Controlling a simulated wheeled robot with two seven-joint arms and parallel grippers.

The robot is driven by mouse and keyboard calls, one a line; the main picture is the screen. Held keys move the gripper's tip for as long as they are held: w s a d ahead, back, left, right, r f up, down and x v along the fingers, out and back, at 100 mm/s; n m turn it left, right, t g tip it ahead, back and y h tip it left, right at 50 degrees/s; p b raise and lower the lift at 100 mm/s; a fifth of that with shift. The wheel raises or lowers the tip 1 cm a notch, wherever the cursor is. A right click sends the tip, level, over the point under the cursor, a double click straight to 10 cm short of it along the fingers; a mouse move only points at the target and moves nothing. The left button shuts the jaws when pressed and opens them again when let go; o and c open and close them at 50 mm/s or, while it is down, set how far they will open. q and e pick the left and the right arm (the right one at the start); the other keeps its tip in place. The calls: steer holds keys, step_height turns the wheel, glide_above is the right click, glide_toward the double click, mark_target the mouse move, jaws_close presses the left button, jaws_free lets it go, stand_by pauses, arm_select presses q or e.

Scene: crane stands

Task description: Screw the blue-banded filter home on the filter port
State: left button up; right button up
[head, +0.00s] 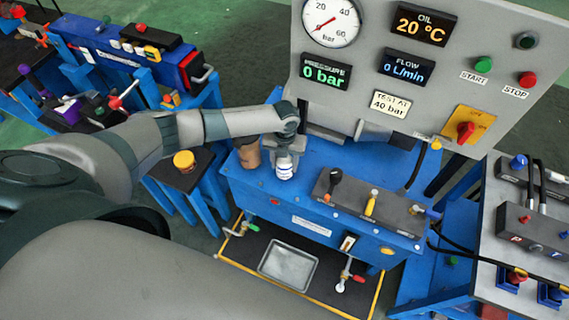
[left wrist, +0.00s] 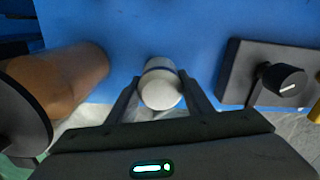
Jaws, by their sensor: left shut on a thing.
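The blue-banded filter (head: 285,173) is a small white cylinder standing upright at the blue bench's left part in the head view. It also shows end-on in the left wrist view (left wrist: 161,91), with a thin dark blue band near its far edge. My left gripper (head: 287,161) comes down from above and is shut on the filter, one finger on each side. The filter port is not visible; I cannot tell whether the filter's lower end touches it. My right gripper is not in view.
A brown cylinder (head: 249,154) stands close left of the filter. A valve block (head: 365,203) with black and yellow handles is to the right. The grey gauge panel (head: 352,72) rises behind, reading 0 bar. A metal tray (head: 288,264) lies below the bench (head: 300,222).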

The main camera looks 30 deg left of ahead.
arm_select(q)
steer(key=shift+w+f+m+b, duration=0.1)
steer(key=shift+m+b, duration=0.5)
steer(key=shift+m, duration=0.2)
steer(key=o, duration=1.4)
steer(key=shift+c, duration=0.2)
steer(key=shift+r, duration=0.25)
steer(key=shift+r+p, duration=2.1)
steer(key=shift+r, duration=0.35)
steer(key=shift+r, duration=0.1)
